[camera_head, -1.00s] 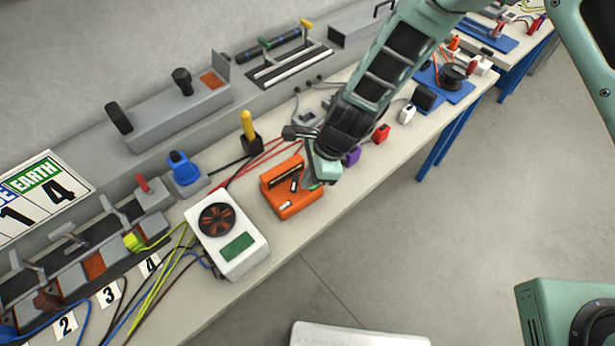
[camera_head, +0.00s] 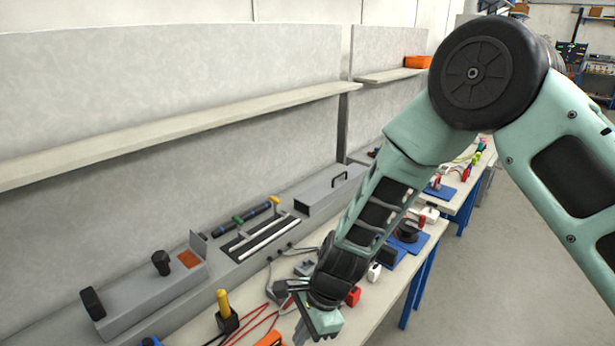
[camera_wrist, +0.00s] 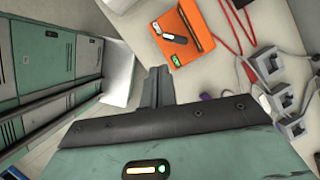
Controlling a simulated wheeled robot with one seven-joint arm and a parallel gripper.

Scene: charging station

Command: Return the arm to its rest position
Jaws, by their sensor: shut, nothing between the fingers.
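My arm reaches from the upper right of the head view down over the bench. My gripper (camera_head: 302,334) is at the bottom middle of that view, pointing down above the bench top. Its fingers are together and hold nothing. In the wrist view my gripper's fingers (camera_wrist: 157,85) show as a dark closed shape at the centre. An orange device (camera_wrist: 183,32) lies on the bench ahead of them, apart from them. Only a small part of this device shows at the bottom edge of the head view (camera_head: 270,339).
The bench (camera_head: 385,290) holds a red block (camera_head: 353,296), a yellow-handled tool (camera_head: 225,310) and red cables close to my gripper. A grey raised ledge (camera_head: 150,290) runs behind, with a shelf (camera_head: 200,122) above. Open floor (camera_head: 480,290) lies to the right.

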